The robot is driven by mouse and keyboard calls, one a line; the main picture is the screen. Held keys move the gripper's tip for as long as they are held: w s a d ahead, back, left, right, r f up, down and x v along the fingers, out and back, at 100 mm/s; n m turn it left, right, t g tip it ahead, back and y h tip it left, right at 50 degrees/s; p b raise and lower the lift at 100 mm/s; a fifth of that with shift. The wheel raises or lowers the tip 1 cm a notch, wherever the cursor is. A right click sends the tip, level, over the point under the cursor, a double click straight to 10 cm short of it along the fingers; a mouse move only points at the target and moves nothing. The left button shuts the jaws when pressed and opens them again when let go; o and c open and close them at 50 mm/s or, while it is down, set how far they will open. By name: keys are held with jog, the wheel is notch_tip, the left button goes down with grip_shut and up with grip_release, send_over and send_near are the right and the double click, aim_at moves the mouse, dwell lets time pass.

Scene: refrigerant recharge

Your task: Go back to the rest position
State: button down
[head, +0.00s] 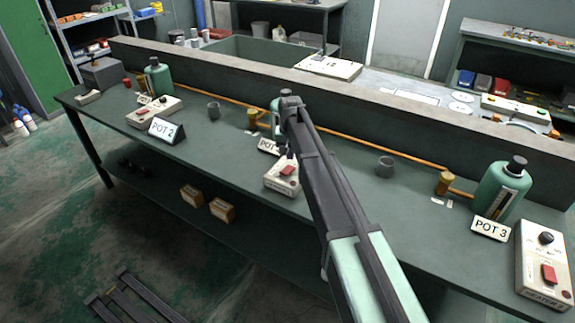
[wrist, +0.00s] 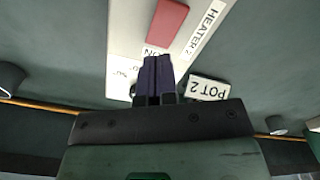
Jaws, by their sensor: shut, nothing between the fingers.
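My gripper (wrist: 157,65) is shut and empty in the wrist view. Its dark fingers are over the pale heater box (wrist: 129,32), which is labelled HEATER 2 and has a red switch (wrist: 168,22). I cannot tell whether the fingertips touch the box. A sign reading POT 2 (wrist: 208,88) is beside the fingers. In the head view my arm reaches out over the bench to the middle heater box (head: 281,184). My arm partly hides the sign and green bottle behind this box.
The long bench (head: 225,150) also carries a left heater box (head: 154,111), a left green bottle (head: 158,78), grey cups (head: 385,167), a right green bottle (head: 497,190) and a right heater box (head: 541,265). A copper-coloured pipe (head: 345,138) runs along the raised back ledge.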

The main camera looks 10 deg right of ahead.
notch_tip(320, 180, up, 3)
jog(key=shift+r+p, duration=0.1)
jog(key=shift+p, duration=1.05)
jog(key=s+d, duration=0.3)
jog(key=s, duration=1.4)
jog(key=s+d+n, duration=0.1)
jog(key=s+d, duration=0.3)
jog(key=s, duration=1.2)
jog(key=shift+s, duration=0.35)
jog(key=c, duration=1.8)
grip_release()
